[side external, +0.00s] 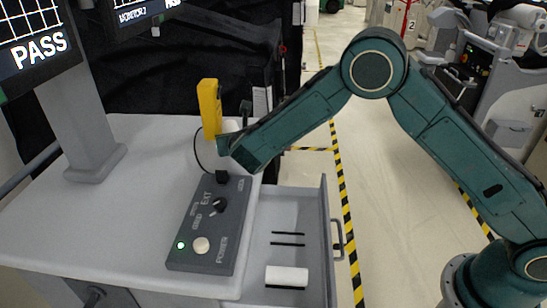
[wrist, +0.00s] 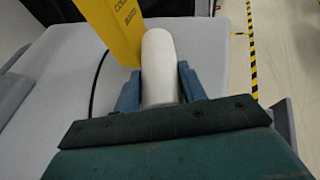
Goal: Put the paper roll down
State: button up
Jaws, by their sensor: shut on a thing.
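A white paper roll (wrist: 158,62) stands out between the two blue fingers of my gripper (wrist: 158,76) in the wrist view. The gripper is shut on it. In the side view the roll (side external: 230,125) shows only in part, behind my gripper (side external: 224,144), above the far right part of the grey cart top (side external: 130,210). I cannot tell whether its lower end touches the cart top. A second white roll (side external: 287,276) lies in the open drawer.
A yellow device (side external: 209,108) stands close beside the held roll, its black cable running to a grey control box (side external: 210,225). A monitor post (side external: 78,120) rises at the left. The cart top between is bare.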

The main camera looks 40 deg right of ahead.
jog(key=shift+f, duration=0.35)
jog(key=shift+f, duration=0.1)
jog(key=o, duration=1.1)
jog(key=shift+o, duration=0.2)
jog(key=shift+s+a, duration=0.1)
jog(key=shift+s, duration=0.05)
jog(key=v, duration=1.1)
jog(key=shift+s+a+r, duration=0.15)
jog(key=shift+s+r, duration=0.1)
jog(key=shift+s, duration=0.05)
